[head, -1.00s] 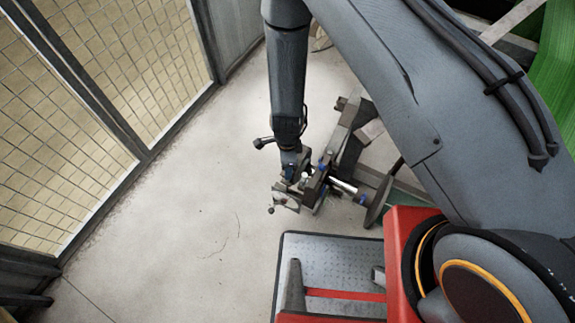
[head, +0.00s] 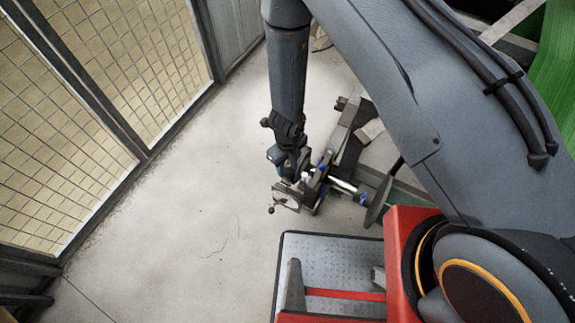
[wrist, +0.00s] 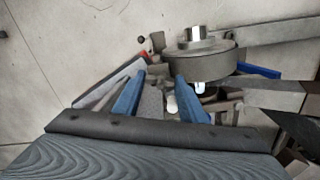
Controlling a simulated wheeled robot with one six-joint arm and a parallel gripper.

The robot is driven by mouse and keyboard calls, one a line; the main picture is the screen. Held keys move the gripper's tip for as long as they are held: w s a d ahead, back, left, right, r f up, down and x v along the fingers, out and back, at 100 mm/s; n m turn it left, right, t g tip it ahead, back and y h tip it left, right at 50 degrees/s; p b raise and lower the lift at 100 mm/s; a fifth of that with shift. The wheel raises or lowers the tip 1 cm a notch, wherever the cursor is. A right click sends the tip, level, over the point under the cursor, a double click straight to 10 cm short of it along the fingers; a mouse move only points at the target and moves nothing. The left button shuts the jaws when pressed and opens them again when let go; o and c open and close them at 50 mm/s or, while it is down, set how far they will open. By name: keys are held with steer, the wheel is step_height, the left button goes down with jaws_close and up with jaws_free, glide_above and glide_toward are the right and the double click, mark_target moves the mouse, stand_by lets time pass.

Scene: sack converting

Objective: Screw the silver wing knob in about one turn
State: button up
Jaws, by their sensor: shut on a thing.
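My gripper (wrist: 160,80) shows in the wrist view as two blue fingers angled toward each other. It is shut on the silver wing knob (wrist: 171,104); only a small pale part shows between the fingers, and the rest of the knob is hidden. In the head view my gripper (head: 296,176) points down at the near end of the grey machine bracket (head: 288,198). My wrist covers most of the grip there, so the knob's turning angle cannot be told.
A round grey metal hub (wrist: 200,62) stands close beyond the fingers. A shaft and dark disc (head: 377,203) lie right of my gripper. A red-framed platform with a tread plate (head: 335,257) is in front. Open concrete floor (head: 190,190) lies left, up to a mesh fence (head: 60,110).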

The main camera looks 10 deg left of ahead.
steer(key=m, duration=0.4)
steer(key=shift+s+m, duration=0.15)
steer(key=shift+m, duration=0.25)
steer(key=m, duration=0.3)
steer(key=shift+m, duration=0.3)
steer(key=m, duration=0.3)
steer(key=shift+m, duration=2.1)
steer(key=o, duration=1)
steer(key=shift+o, duration=0.3)
steer(key=shift+w, duration=0.2)
